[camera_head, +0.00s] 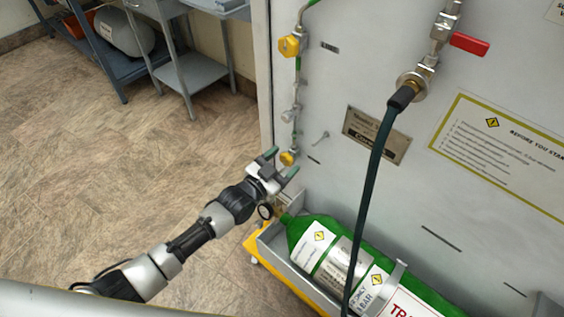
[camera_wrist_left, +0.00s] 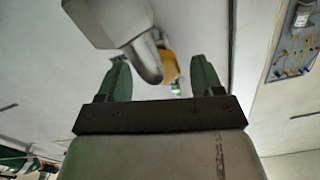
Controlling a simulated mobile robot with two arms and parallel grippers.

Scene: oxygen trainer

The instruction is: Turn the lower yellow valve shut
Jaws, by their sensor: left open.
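The lower yellow valve (camera_head: 288,158) sits low on the thin vertical pipe at the left edge of the grey panel. My left gripper (camera_head: 281,164) is open, with its green-tipped fingers just in front of and below this valve. In the left wrist view a yellow part (camera_wrist_left: 170,66) shows between the two open fingers (camera_wrist_left: 161,76), partly hidden by a grey rounded metal part. I cannot tell whether the fingers touch the valve. The jaws look empty. My right gripper is not in view.
An upper yellow valve (camera_head: 289,45) is on the same pipe. A green cylinder (camera_head: 308,224) lies in a tray below and right. A dark hose (camera_head: 374,180) hangs from a fitting near a red lever (camera_head: 469,44). Open floor (camera_head: 120,165) lies left.

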